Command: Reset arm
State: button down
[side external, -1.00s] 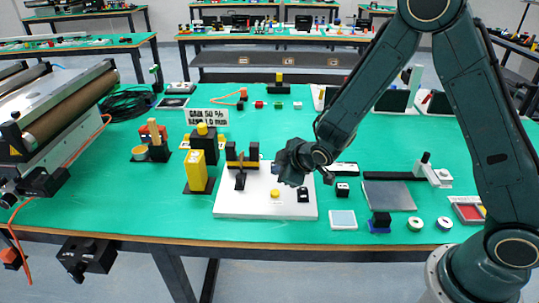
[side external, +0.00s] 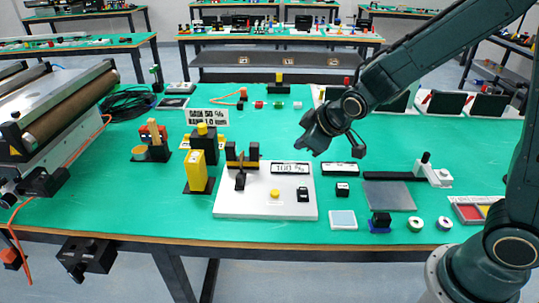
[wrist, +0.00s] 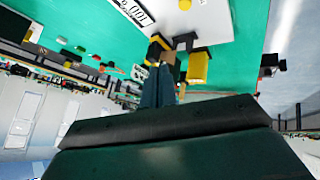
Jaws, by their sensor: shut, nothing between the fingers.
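My gripper (side external: 308,138) hangs in the air above the green table, behind and to the right of the white panel as seen in the side view. Its fingers are together and hold nothing; the wrist view shows the closed fingers (wrist: 158,88). The white panel (side external: 240,206) lies on the table with a black lever, a yellow button (side external: 275,194), a black switch (side external: 303,194) and a display (side external: 289,168) reading about 100 %. My gripper touches none of these.
A conveyor with a brown roller (side external: 72,98) stands at the left. A yellow block (side external: 195,170) and a black block (side external: 204,145) stand left of the panel. A grey plate (side external: 389,196) and small round parts lie at the right. The table's middle back is fairly clear.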

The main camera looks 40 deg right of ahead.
jog(key=s+r+m, duration=0.1)
jog(key=s+r, duration=0.3)
jog(key=s, duration=0.4)
jog(key=s+d+r+m+g, duration=0.1)
jog(key=s+r+m, duration=0.1)
jog(key=s, duration=0.6)
jog(key=s+d+r+m+g, duration=0.1)
jog(key=s+r+m, duration=0.1)
jog(key=s+r, duration=0.3)
jog(key=s, duration=0.4)
jog(key=shift+r+y, duration=0.3)
